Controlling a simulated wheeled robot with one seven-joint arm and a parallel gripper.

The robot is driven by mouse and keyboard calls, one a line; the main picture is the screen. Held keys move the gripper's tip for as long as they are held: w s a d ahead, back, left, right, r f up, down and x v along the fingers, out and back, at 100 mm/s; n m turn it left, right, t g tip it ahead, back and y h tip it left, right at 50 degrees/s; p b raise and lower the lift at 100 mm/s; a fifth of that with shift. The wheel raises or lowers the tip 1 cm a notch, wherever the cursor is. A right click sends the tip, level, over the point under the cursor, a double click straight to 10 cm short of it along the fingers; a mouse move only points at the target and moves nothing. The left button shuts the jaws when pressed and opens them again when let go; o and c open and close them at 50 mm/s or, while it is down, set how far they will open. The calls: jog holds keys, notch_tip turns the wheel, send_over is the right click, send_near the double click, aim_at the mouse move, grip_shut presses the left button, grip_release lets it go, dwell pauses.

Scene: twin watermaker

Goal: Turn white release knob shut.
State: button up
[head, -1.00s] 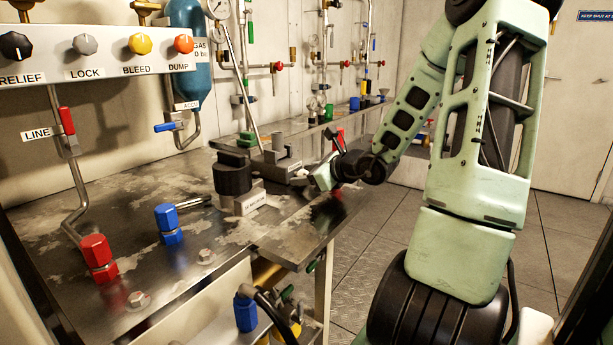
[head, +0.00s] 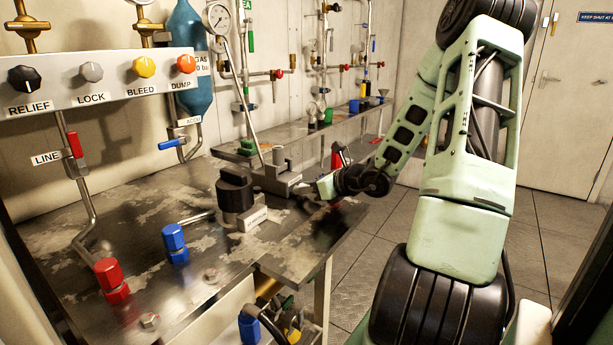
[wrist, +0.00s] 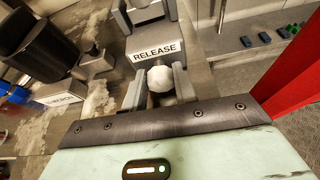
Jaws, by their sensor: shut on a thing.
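The white release knob (wrist: 161,82) is round and sits between the two fingers of my gripper (wrist: 160,88) in the wrist view. The fingers are shut on it, one on each side. Just beyond it is a grey block with a RELEASE label (wrist: 155,51). In the head view my gripper (head: 318,188) reaches the grey release block (head: 276,178) on the bench from the right. The knob itself is too small and covered to make out there.
A black knob on a labelled block (head: 235,190) stands left of the release block. A red handle (head: 340,155) rises behind my gripper. Blue (head: 175,243) and red (head: 111,280) fittings stand on the bench (head: 130,230). The floor to the right is clear.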

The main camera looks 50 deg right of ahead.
jog(key=shift+r+m+y+p, duration=0.15)
jog(key=shift+m+y+p, duration=0.45)
jog(key=shift+p, duration=1)
jog(key=shift+d, duration=0.1)
jog(key=shift+f+m+p, duration=0.2)
jog(key=shift+m+p, duration=0.1)
jog(key=o, duration=1)
jog(key=shift+s, duration=0.1)
jog(key=p+v, duration=0.2)
jog(key=v, duration=1.5)
jog(key=shift+s+r, duration=0.1)
jog(key=shift+r, duration=0.1)
